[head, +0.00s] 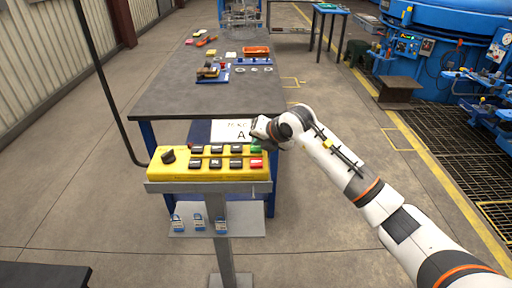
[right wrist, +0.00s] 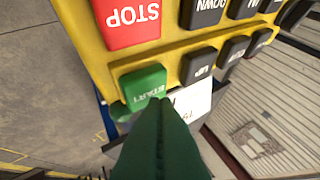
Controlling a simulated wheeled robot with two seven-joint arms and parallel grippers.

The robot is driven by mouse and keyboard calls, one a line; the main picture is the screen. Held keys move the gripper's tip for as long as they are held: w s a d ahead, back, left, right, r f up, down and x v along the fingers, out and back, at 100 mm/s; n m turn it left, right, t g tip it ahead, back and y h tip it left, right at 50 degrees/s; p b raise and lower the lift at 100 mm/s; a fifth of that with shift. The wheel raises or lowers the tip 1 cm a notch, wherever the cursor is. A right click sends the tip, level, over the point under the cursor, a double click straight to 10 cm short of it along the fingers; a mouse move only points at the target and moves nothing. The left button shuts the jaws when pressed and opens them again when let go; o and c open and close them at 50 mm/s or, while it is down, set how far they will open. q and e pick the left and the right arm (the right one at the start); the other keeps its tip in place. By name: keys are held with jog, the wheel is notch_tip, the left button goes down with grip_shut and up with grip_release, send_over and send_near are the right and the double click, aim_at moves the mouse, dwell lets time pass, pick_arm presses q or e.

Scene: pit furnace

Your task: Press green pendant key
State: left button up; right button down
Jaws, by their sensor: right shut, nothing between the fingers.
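The yellow pendant box (head: 168,175) lies on a grey stand, with a black knob and rows of black keys. The green key (head: 256,149) is at its right end, beside the red key (head: 256,163). In the right wrist view the green key (right wrist: 140,82) shows large, its white lettering upside down, next to the red STOP key (right wrist: 132,20). My right gripper (right wrist: 160,103) is shut and empty; its dark green fingertips overlap the green key's near edge. I cannot tell whether they touch it. In the head view my right gripper (head: 262,131) is just above that key. My left gripper is out of view.
A dark workbench (head: 180,95) with small parts and trays stands behind the pendant. A white sign (head: 228,131) is behind the box, partly hidden.

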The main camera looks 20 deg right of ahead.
aim_at(259, 149)
jog(key=shift+f+b, duration=0.4)
jog(key=shift+f, duration=0.15)
dwell(0.6)
jog(key=shift+r+p, duration=0.5)
jog(key=shift+r, duration=0.4)
jog(key=shift+r, duration=0.1)
jog(key=shift+r+p, duration=1.5)
jog(key=shift+r, duration=1)
jog(key=shift+f, duration=0.1)
